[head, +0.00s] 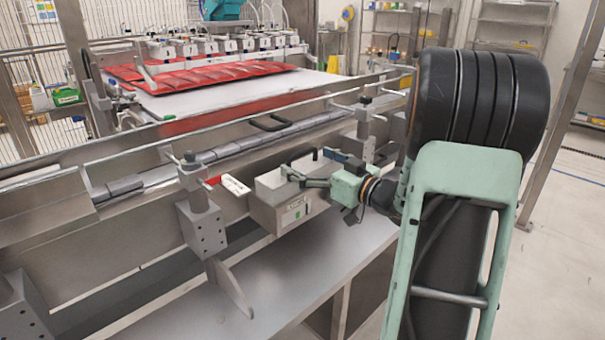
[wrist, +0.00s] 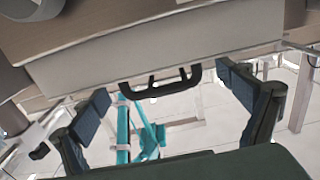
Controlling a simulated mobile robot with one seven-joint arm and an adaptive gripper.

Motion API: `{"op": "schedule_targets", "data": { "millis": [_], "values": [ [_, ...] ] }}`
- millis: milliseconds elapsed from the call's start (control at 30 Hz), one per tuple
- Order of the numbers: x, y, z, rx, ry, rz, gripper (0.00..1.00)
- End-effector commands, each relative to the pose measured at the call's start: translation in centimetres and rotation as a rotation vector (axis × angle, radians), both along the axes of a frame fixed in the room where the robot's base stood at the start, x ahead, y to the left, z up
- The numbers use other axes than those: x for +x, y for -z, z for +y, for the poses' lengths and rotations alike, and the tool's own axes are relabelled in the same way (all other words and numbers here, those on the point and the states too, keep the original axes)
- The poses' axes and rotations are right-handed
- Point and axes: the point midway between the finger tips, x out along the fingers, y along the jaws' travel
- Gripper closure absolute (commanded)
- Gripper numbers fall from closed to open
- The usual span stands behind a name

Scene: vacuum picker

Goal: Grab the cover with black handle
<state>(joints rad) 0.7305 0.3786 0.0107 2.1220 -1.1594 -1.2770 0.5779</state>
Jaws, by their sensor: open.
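In the wrist view a pale cover (wrist: 190,50) fills the upper part, with a black loop handle (wrist: 155,92) on its lower edge. The handle shows between the spread fingers of my gripper (wrist: 160,88), with gaps on both sides; how far beyond the tips it lies is hard to judge. My gripper (head: 312,165) is open and empty beside the top of a grey box (head: 275,215), in front of and below that rail. I cannot tell whether both views show the same handle.
A metal rail (head: 120,165) with posts and clamp blocks (head: 203,228) runs across the front. A grey shelf (head: 285,275) lies below the box. Behind the rail are a white bed (head: 230,97) and red pads (head: 200,78). The floor at right (head: 560,230) is clear.

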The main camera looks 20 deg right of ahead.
Motion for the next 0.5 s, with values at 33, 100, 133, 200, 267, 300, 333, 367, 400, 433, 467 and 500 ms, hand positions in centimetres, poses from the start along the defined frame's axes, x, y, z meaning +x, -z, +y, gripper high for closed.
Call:
{"op": "schedule_targets", "data": {
  "millis": [33, 100, 133, 200, 267, 300, 333, 367, 400, 433, 467, 500],
  "values": [
    [0.7, 0.2, 0.3, -0.001, -0.001, -0.001, 0.06],
    [1.4, 0.2, 0.5, -0.001, -0.001, 0.000, 0.06],
    [1.5, 0.1, 0.6, 0.000, -0.001, 0.000, 0.06],
    [1.8, 0.1, 0.7, 0.000, 0.000, 0.000, 0.06],
    [1.8, 0.0, 0.7, 0.000, 0.001, 0.000, 0.06],
    [1.8, 0.0, 0.6, 0.000, 0.001, 0.000, 0.06],
    [1.8, 0.0, 0.6, 0.000, 0.001, 0.000, 0.06],
    [1.8, 0.0, 0.6, 0.000, 0.001, 0.000, 0.06],
    [1.8, 0.0, 0.6, 0.000, 0.001, 0.000, 0.06],
    [1.8, 0.0, 0.6, 0.000, 0.001, 0.000, 0.09],
    [1.8, 0.0, 0.6, 0.000, 0.001, 0.000, 0.13],
    [1.8, 0.0, 0.6, 0.000, 0.001, 0.000, 0.17]
  ]
}}
